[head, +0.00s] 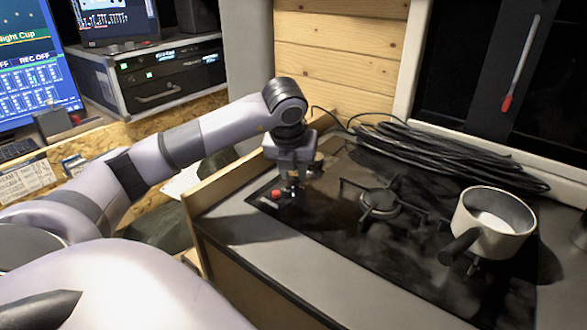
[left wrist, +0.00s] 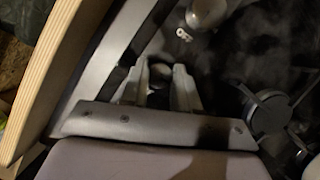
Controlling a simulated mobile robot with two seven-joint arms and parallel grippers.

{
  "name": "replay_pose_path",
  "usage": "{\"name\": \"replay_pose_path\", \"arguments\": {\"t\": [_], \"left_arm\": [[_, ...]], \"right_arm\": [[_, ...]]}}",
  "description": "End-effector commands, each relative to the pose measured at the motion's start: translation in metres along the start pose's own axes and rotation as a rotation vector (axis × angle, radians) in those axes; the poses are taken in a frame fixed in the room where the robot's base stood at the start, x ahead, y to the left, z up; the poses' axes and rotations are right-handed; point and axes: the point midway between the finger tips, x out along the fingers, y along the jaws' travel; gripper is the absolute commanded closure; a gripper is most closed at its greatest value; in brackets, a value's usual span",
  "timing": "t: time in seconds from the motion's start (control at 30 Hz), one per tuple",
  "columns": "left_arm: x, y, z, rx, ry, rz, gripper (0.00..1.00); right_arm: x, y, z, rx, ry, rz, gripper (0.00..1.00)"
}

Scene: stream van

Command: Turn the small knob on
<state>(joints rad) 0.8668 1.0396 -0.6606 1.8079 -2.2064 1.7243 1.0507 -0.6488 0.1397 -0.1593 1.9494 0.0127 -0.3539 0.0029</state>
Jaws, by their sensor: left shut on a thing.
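My left gripper (head: 291,190) reaches down to the near left corner of the dark stove top (head: 330,245). In the left wrist view, its two fingers (left wrist: 161,82) stand on either side of a small dark round knob (left wrist: 160,70) and are shut on it. The fingers and shadow hide part of the knob, so I cannot tell its turn position. A small red piece (head: 276,195) shows just left of the fingers in the head view. A larger round metal part (left wrist: 207,12) lies beyond the fingers in the wrist view. My right gripper is not in view.
A burner grate (head: 380,204) is right of the gripper. A cream pot (head: 490,224) with a dark handle sits on the right side of the stove. Coiled black cable (head: 440,158) lies behind. A wooden edge board (head: 225,178) borders the stove's left side.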

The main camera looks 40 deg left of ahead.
Motion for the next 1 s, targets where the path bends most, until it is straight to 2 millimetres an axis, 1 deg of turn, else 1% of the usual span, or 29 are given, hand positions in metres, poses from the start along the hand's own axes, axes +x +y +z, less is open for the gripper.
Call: {"name": "replay_pose_path", "arguments": {"t": [0.27, 0.3, 0.37, 0.4, 0.63, 0.73, 0.87, 1.0], "left_arm": [[-0.001, 0.0, 0.001, -0.003, -0.002, 0.0, 1.0], [-0.001, 0.0, 0.001, -0.003, -0.002, 0.0, 0.67], [-0.001, 0.0, 0.001, -0.003, -0.002, 0.0, 0.47], [-0.001, 0.0, 0.001, -0.003, -0.002, 0.0, 0.44], [0.0, 0.0, 0.0, -0.001, -0.001, 0.0, 0.44], [-0.005, 0.0, 0.001, -0.001, -0.002, -0.001, 0.44], [-0.022, 0.0, 0.001, 0.0, -0.004, -0.002, 0.44], [-0.046, 0.0, 0.001, -0.002, -0.005, -0.003, 0.44]], "right_arm": [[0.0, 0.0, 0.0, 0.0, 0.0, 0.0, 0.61], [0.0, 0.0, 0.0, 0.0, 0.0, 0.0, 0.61], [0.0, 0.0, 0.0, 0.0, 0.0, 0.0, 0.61], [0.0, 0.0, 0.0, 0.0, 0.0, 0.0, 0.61], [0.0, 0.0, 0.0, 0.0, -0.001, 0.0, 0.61], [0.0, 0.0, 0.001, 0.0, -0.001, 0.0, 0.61], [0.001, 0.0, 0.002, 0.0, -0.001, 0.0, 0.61], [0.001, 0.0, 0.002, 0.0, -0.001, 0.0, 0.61]]}}
